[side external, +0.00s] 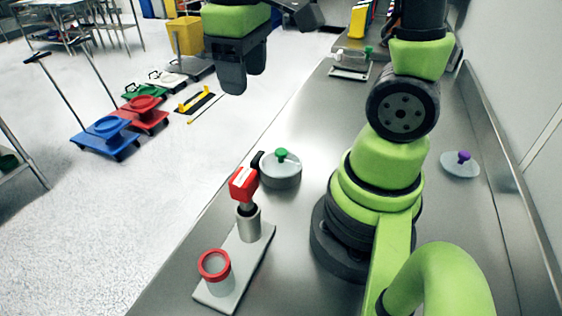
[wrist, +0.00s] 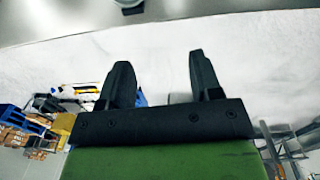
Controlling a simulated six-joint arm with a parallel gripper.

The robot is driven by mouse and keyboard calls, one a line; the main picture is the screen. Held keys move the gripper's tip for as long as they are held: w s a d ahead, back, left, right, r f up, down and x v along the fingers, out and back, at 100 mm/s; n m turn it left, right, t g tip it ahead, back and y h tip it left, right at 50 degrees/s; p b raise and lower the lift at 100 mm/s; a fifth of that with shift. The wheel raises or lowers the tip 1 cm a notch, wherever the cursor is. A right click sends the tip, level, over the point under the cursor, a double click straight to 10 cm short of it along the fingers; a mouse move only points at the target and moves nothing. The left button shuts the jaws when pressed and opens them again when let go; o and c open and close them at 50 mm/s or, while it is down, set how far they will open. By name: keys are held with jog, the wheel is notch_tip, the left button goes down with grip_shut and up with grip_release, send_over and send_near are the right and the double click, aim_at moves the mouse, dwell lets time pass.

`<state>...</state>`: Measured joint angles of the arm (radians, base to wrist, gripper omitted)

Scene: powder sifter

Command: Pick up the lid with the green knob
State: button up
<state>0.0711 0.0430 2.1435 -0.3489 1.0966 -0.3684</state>
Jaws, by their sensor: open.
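A grey plate holds a metal cup, a red-headed piece (side external: 243,184) and a red-ringed jar (side external: 214,265) near the lid. A purple-knobbed lid (side external: 461,164) lies at right. Another green-knobbed item (side external: 368,50) stands at the back. The steel bench (side external: 300,235) is otherwise largely bare.

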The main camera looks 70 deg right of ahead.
aim_at(280, 150)
jog(key=d+f+n+g, duration=0.1)
jog(key=d+f+g, duration=0.1)
jog(key=f, duration=0.3)
jog(key=d+f+n+g+h, duration=0.1)
jog(key=d+f+g, duration=0.1)
jog(key=f, duration=0.2)
jog(key=d+f+n+g, duration=0.1)
jog(key=d+f+n, duration=0.1)
jog(key=f, duration=0.3)
jog(key=shift+w+f+g+h, duration=0.1)
jog(key=shift+f+g+h, duration=0.2)
jog(key=shift+g, duration=0.1)
jog(key=x, duration=0.5)
jog(key=shift+d+f, duration=0.3)
jog(key=shift+f, duration=0.05)
jog(key=c, duration=1)
